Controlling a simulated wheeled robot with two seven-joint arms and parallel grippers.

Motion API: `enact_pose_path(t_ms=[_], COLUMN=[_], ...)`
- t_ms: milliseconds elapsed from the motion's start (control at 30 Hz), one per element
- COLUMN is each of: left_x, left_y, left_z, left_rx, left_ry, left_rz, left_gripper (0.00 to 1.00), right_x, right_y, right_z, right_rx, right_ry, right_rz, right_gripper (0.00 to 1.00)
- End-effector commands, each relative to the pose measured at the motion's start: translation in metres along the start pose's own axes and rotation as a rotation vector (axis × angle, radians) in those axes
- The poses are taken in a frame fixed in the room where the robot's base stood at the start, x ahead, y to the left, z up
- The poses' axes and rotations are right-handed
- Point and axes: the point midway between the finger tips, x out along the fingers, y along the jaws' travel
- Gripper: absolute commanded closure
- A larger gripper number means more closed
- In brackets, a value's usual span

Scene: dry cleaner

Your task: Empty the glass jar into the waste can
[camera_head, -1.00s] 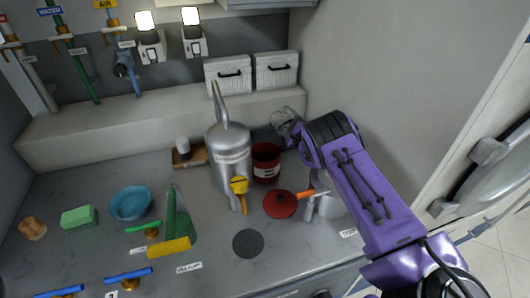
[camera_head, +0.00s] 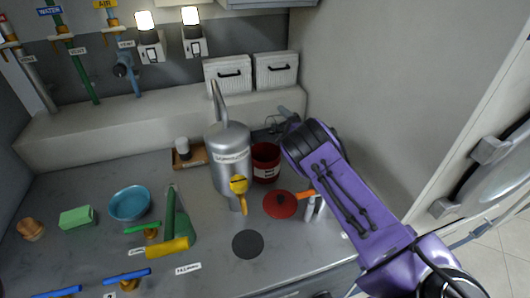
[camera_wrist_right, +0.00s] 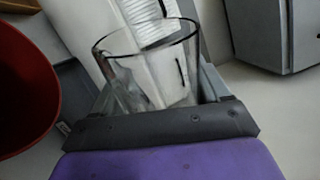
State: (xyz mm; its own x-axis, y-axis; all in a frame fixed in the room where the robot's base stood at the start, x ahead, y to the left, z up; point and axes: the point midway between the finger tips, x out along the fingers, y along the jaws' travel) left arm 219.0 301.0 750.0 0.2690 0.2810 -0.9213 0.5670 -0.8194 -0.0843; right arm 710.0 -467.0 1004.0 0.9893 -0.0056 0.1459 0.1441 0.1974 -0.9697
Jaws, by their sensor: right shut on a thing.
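My right gripper (camera_wrist_right: 160,108) is shut on the clear glass jar (camera_wrist_right: 150,72), which shows in the right wrist view with its open rim upward in that picture. In the head view the jar (camera_head: 272,124) is a faint outline beside my right gripper (camera_head: 284,116), just behind the red can. I cannot tell what is inside it. The dark red open can (camera_head: 265,163) has a white label too small to read; in the right wrist view a red rounded wall (camera_wrist_right: 25,85) stands left of the jar, apart from it. Which container is the waste can is unclear. My left gripper is out of view.
A tall metal tank (camera_head: 230,158) stands left of the red can. Two white baskets (camera_head: 228,75) sit on the back ledge. My right arm hides much of the counter's right end.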

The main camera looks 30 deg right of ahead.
Motion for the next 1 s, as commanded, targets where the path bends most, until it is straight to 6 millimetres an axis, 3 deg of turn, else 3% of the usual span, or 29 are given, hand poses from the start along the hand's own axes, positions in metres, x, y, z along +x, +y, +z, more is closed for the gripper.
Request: enact_pose_path(t_ms=[433,1000], left_x=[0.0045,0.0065], left_y=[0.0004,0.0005], left_z=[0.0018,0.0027], left_rx=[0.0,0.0], left_ry=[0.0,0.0], left_rz=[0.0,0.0], left_gripper=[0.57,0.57], right_x=[-0.0001,0.0023], right_y=[0.0022,0.0027], right_z=[0.0049,-0.0027], right_rx=[-0.094,-0.137], right_ry=[-0.015,-0.022], right_rz=[-0.002,-0.002], right_gripper=[0.65,0.65])
